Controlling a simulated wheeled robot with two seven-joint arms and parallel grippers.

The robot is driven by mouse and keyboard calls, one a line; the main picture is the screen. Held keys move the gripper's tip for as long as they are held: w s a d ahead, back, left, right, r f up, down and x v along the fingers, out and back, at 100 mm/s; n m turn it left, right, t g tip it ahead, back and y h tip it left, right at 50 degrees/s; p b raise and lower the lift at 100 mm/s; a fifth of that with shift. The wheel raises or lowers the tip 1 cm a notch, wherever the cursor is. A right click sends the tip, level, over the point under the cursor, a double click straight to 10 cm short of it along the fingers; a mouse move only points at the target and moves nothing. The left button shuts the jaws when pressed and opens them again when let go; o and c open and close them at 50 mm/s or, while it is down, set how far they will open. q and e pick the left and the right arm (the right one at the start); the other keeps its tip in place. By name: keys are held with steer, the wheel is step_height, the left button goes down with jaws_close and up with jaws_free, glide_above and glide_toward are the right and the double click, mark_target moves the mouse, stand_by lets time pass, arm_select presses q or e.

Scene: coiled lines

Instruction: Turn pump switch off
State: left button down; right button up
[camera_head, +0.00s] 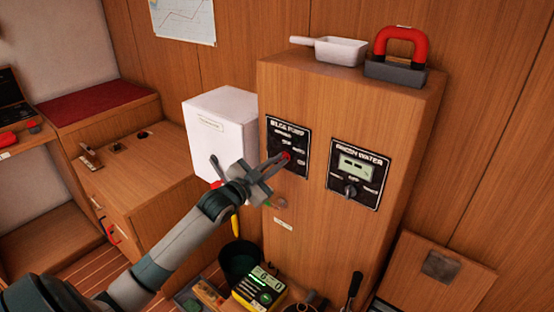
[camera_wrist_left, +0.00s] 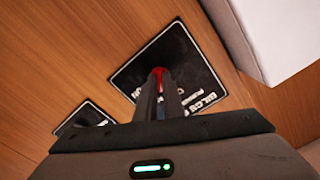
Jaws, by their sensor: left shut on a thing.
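The bilge pump panel (camera_head: 288,141) is a black plate with white lettering on the front of a wooden cabinet. In the left wrist view, the fingers (camera_wrist_left: 159,92) are close together around the red switch (camera_wrist_left: 158,71), with the panel (camera_wrist_left: 180,62) behind. The fingers hide most of the switch, so I cannot tell its setting. My right gripper is not in view.
The fresh water panel (camera_head: 359,171), with a small display and a knob, is to the right on the same cabinet. A white box (camera_head: 222,133) stands left of the cabinet. A white pan (camera_head: 340,51) and a red-handled item (camera_head: 400,47) are on top.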

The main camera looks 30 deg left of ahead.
arm_select(q)
steer(key=shift+r+n+p, duration=0.1)
steer(key=shift+n+p, duration=0.2)
steer(key=shift+n, duration=0.5)
steer(key=shift+n+p, duration=1.6)
steer(key=shift+n, duration=0.7)
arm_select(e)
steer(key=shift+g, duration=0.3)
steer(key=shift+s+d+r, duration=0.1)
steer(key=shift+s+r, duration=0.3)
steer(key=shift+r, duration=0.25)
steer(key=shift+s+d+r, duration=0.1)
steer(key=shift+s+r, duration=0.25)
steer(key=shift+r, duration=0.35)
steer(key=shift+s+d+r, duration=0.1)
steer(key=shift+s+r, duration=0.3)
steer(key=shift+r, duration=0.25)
arm_select(q)
steer(key=shift+f, duration=0.2)
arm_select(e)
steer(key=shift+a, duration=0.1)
arm_select(q)
steer(key=c, duration=1.9)
jaws_free()
steer(key=shift+o, duration=0.2)
steer(key=shift+s, duration=0.1)
